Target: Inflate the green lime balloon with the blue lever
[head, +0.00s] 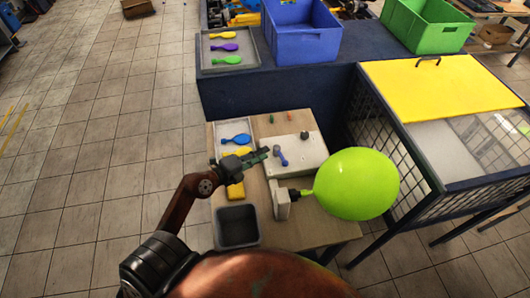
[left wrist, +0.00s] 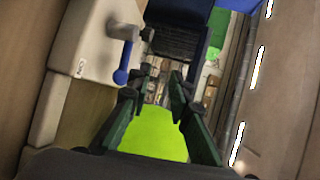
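The green lime balloon (head: 350,184) is large, round and swollen. Its neck is at a dark nozzle (head: 293,195) on a pale block at the table's right side. It also shows as a lime patch in the left wrist view (left wrist: 155,138). My right gripper is not visible.
A tray (head: 222,132) holds blue and yellow balloons. A yellow block (head: 236,191) and a dark bin (head: 238,226) are on the table's left. A balloon tray (head: 208,58), a blue crate (head: 300,35) and a green crate (head: 430,25) stand behind. A yellow-topped cage (head: 440,85) is right.

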